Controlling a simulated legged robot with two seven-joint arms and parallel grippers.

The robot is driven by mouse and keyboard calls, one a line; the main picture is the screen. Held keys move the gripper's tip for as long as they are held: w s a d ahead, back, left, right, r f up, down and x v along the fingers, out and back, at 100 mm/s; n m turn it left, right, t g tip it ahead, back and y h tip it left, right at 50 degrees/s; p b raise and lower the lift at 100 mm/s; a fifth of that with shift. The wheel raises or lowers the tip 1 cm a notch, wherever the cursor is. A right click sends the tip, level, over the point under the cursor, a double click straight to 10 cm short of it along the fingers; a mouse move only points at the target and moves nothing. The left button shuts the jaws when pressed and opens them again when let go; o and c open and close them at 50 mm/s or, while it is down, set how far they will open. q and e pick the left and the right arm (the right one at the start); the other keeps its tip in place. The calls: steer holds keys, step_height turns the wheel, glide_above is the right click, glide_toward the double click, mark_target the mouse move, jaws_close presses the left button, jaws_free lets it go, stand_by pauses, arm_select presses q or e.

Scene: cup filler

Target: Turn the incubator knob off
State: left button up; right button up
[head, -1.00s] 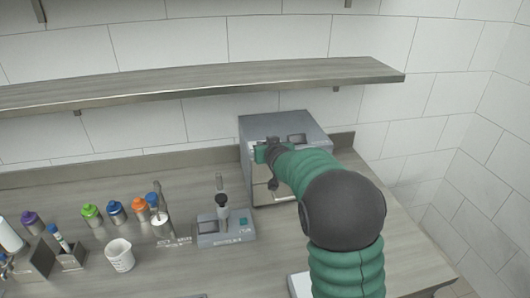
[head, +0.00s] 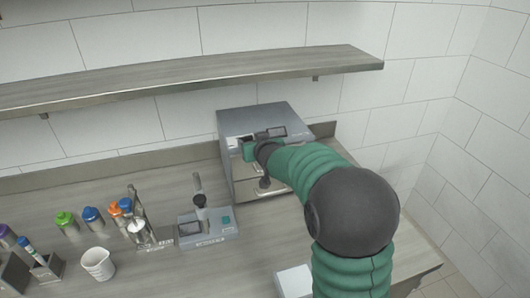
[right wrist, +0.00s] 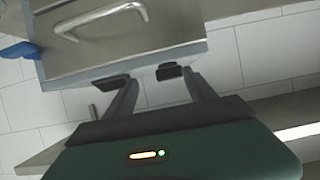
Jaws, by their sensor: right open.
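The incubator (head: 245,118) is a grey metal box at the back of the counter, below the shelf. My right gripper (head: 263,143) is at the upper part of its front face. In the right wrist view, the incubator's metal front (right wrist: 190,28) with its bar handle (right wrist: 100,20) fills the top of the picture. There the gripper (right wrist: 141,77) has its two fingers apart, with nothing seen between them, at the panel's edge. I cannot make out the knob; my gripper and arm cover part of the front. My left gripper is out of view.
A small grey device (head: 208,239) stands on the counter left of the incubator. Several coloured-cap bottles, a white beaker (head: 98,263) and racks stand further left. A wall shelf (head: 190,77) runs above. A white object (head: 293,281) lies near my right arm.

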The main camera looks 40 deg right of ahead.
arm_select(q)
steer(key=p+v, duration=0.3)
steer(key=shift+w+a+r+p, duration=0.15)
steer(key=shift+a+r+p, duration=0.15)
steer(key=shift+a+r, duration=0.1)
arm_select(e)
steer(key=a+v, duration=0.1)
steer(key=v, duration=1.5)
steer(key=shift+a+r, duration=0.2)
steer(key=shift+a, duration=0.1)
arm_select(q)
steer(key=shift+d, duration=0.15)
arm_select(e)
steer(key=shift+w+d, duration=0.15)
